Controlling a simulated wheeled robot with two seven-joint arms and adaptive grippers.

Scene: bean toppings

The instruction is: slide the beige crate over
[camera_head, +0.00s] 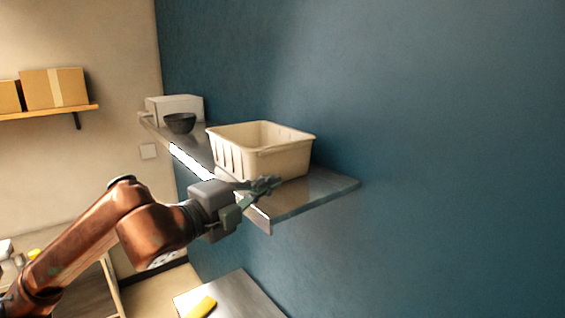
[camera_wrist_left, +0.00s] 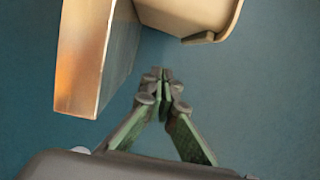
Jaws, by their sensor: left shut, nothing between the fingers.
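The beige crate (camera_head: 285,158) stands upright on a metal wall shelf (camera_head: 320,190), near the shelf's right end. Part of its underside and rim (camera_wrist_left: 190,14) shows at the top of the left wrist view. My left gripper (camera_head: 276,182) is in front of the crate's lower front side, by the shelf's front edge. In the left wrist view its fingertips (camera_wrist_left: 161,76) meet, with nothing between them. A gap shows there between the fingertips and the crate. My right gripper is in neither view.
A dark bowl (camera_head: 180,123) and a white box (camera_head: 175,105) stand farther left on the same shelf. A blue wall (camera_head: 430,150) backs the shelf. Cardboard boxes (camera_head: 55,88) sit on another shelf at the far left. A yellow item (camera_head: 201,307) lies on a surface below.

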